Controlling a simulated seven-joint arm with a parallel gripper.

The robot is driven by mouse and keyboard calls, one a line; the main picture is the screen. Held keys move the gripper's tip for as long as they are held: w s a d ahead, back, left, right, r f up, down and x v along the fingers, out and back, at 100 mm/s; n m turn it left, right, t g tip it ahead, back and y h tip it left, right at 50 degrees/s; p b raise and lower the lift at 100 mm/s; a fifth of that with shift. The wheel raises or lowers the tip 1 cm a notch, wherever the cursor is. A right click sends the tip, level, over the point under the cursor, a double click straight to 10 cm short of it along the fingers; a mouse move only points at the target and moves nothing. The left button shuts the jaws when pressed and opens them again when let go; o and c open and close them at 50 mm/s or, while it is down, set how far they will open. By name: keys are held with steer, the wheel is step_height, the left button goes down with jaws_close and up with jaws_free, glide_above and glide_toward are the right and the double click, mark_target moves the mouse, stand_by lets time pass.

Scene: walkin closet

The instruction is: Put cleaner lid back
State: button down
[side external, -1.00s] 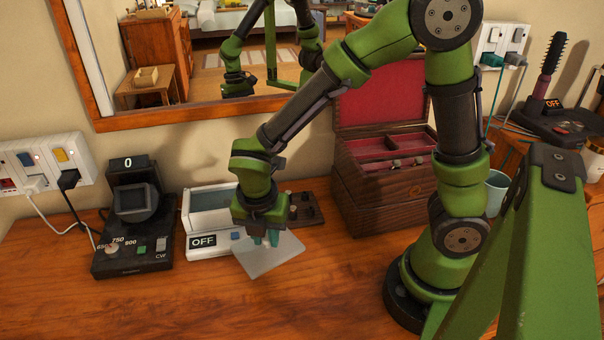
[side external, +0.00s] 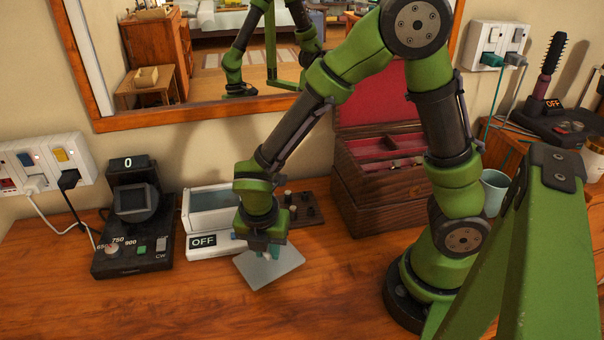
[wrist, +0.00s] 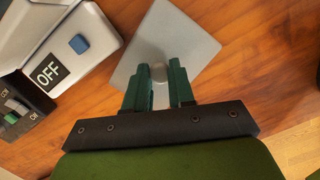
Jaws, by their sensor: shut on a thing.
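The cleaner lid (side external: 270,268) is a flat grey square plate. It also shows in the wrist view (wrist: 190,32), with a round knob (wrist: 160,72) between my fingers. My gripper (side external: 267,252) points down and is shut on the lid's knob; the fingers also show in the wrist view (wrist: 160,85). The lid is in front of the cleaner (side external: 212,215), a white box with an open, pale glassy basin, an OFF label and a blue button (wrist: 79,44). I cannot tell whether the lid touches the table.
A black device (side external: 135,235) with dials stands left of the cleaner. A dark wooden jewelry box (side external: 375,200) with a red lining stands open at the right. A small dark tray (side external: 303,212) lies behind the gripper. The front table (side external: 200,305) is clear.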

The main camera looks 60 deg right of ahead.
mark_target(267, 273)
steer(key=shift+f, duration=0.6)
steer(key=c, duration=0.9)
jaws_free()
steer(key=shift+r, duration=0.1)
step_height(267, 273, up, 16)
steer(key=s+a, duration=0.1)
steer(key=a, duration=0.2)
steer(key=s+d+r+m+t+y, duration=0.1)
steer(key=s+d+r+m+t, duration=0.1)
steer(key=m, duration=0.6)
steer(key=s+d+r+m+t+y, duration=0.1)
steer(key=d+m, duration=0.3)
steer(key=m, duration=0.5)
steer(key=s+d+r+m+t+y, duration=0.1)
steer(key=s+d+r+m+t, duration=0.2)
steer(key=m, duration=0.6)
steer(key=shift+s+d+y, duration=0.15)
steer(key=shift+s+y, duration=0.05)
steer(key=shift+y, duration=0.2)
